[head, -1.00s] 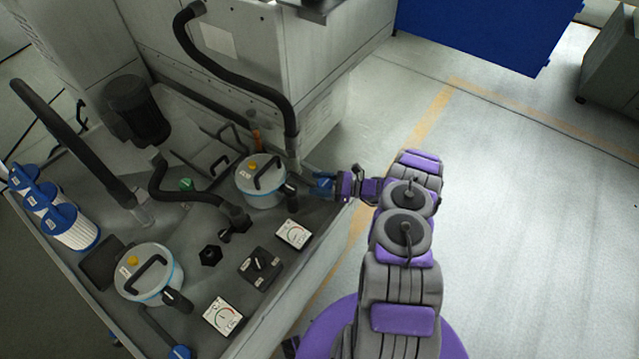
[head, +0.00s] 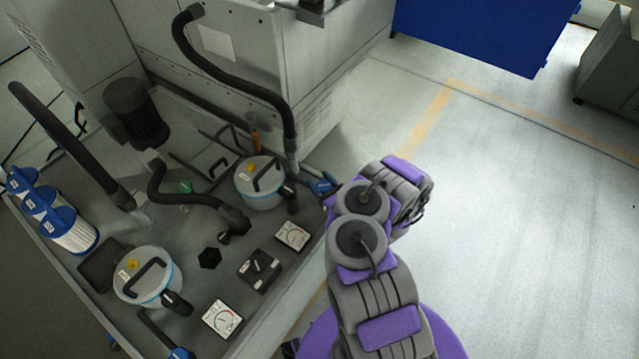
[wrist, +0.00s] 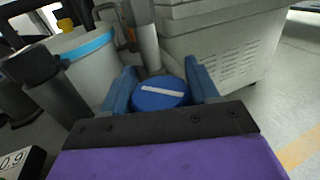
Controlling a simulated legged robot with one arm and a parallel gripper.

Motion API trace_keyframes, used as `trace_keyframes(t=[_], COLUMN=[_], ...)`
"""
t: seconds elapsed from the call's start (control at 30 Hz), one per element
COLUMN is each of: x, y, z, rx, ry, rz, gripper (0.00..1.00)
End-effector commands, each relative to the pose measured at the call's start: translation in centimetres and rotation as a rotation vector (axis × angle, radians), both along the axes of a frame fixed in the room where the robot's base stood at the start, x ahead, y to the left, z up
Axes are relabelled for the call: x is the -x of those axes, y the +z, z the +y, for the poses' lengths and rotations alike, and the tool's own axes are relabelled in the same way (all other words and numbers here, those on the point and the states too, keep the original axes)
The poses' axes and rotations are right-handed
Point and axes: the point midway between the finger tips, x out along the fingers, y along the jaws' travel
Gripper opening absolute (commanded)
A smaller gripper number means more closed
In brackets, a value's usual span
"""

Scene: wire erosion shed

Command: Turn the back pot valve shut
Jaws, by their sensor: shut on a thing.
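The back pot (head: 262,194) is a pale canister with a light blue band, a black handle and a yellow knob on its lid. It also shows at the left of the wrist view (wrist: 88,58). Its valve is a round blue knob (wrist: 160,95) with a white line lying nearly crosswise in the wrist view, tilted slightly. My gripper (wrist: 163,92) has its two blue fingers on either side of this knob, shut on it. In the head view my gripper (head: 322,185) is a small blue patch right of the back pot, partly hidden by my arm.
The front pot (head: 136,291), with its blue valve (head: 180,353), stands nearer on the bench. Gauges (head: 291,236) (head: 222,319) and a black switch box (head: 260,270) lie between. Floor at right is clear.

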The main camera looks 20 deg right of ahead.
Motion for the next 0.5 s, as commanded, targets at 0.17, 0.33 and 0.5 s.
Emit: trace_keyframes(t=[0.17,0.33,0.5], x=[-0.17,-0.19,-0.18], y=[0.18,0.25,0.3], z=[-0.01,-0.35,-0.54], rx=[-0.003,-0.001,-0.001], ry=[-0.165,-0.321,-0.437], rz=[-0.003,-0.006,-0.007], gripper=[0.29,0.29,0.29])
